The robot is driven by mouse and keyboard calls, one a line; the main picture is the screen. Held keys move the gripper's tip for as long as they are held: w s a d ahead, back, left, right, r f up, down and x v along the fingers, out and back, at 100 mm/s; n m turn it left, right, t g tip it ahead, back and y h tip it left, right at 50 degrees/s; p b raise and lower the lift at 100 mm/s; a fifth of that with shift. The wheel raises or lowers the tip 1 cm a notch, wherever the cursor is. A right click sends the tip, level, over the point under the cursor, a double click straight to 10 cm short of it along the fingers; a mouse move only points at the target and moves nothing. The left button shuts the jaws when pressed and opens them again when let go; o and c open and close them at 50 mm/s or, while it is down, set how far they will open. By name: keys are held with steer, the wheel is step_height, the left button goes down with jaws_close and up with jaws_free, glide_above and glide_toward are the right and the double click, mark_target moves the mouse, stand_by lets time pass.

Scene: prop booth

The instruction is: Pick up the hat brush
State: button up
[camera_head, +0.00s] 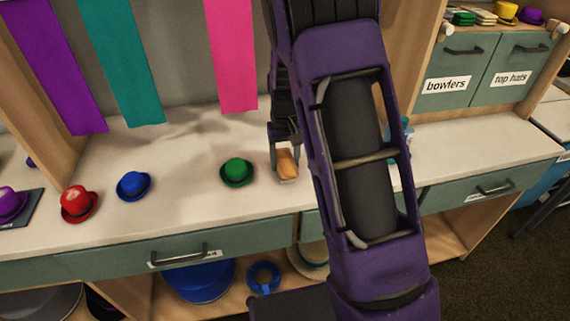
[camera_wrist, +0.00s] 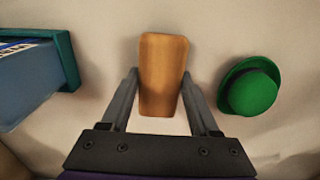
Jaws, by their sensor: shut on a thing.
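The hat brush (camera_head: 287,162) has a brown wooden back and is on or just above the white counter, right of the green hat. It also shows in the wrist view (camera_wrist: 163,75), lying lengthwise between the fingers. My gripper (camera_head: 285,158) points down at it. In the wrist view my gripper (camera_wrist: 162,88) is shut on the brush, with one finger on each side. The bristles are mostly hidden under the wood. I cannot tell whether the brush touches the counter.
A green hat (camera_wrist: 250,88) sits close beside the brush. A blue hat (camera_head: 133,186) and a red hat (camera_head: 78,203) stand further left on the counter (camera_head: 180,220). A teal-edged box (camera_wrist: 40,75) is on the brush's other side. Coloured banners (camera_head: 122,60) hang behind.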

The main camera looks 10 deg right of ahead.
mark_target(285, 159)
step_height(285, 159, up, 10)
steer(key=shift+r+p, duration=0.1)
steer(key=shift+p, duration=0.7)
